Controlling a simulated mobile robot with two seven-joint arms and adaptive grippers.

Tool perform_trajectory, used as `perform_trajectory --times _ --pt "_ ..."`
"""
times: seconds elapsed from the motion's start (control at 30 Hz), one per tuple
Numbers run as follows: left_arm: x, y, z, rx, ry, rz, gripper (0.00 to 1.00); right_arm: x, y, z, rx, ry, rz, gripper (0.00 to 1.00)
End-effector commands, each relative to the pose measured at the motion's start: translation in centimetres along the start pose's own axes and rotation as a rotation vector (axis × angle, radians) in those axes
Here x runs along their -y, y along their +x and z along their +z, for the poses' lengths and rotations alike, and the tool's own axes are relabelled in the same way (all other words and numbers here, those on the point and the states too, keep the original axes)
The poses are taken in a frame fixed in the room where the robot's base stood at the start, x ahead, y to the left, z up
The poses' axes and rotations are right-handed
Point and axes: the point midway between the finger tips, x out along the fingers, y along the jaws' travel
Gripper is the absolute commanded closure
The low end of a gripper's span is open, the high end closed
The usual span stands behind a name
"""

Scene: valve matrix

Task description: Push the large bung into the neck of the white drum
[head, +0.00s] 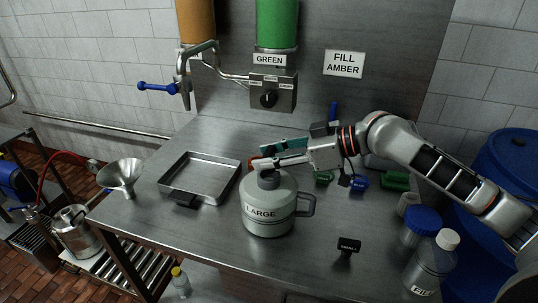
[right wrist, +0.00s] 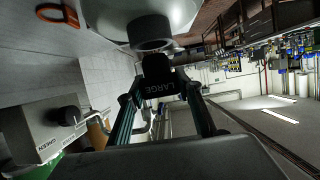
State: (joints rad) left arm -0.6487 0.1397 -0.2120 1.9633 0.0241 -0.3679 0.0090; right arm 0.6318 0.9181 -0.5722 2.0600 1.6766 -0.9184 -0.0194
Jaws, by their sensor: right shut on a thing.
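The pale grey-white drum (head: 268,212), marked LARGE, stands upright on the steel bench with its handle to the right. Its neck shows in the right wrist view (right wrist: 150,32). My right gripper (head: 264,161) reaches in from the right over the neck. It is shut on the dark large bung (right wrist: 160,88), which carries the word LARGE. The bung is right at the neck's mouth; I cannot tell whether it touches or has entered. In the head view the fingers mostly hide it. A black small bung (head: 347,246), marked SMALL, stands on the bench at front right. My left gripper is not in view.
A steel tray (head: 200,176) and a funnel (head: 122,175) are left of the drum. Blue and green small items (head: 358,182) lie behind right. A blue-capped container (head: 422,225) and a bottle (head: 432,262) stand at the right edge. Taps and a switch box (head: 272,92) hang behind.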

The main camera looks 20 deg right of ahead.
Motion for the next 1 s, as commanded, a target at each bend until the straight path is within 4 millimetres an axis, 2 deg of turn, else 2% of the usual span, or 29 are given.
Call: perform_trajectory --times 1.0 --pt "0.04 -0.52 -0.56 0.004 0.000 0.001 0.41 0.01 0.00 0.03 0.000 0.000 0.000 0.80"
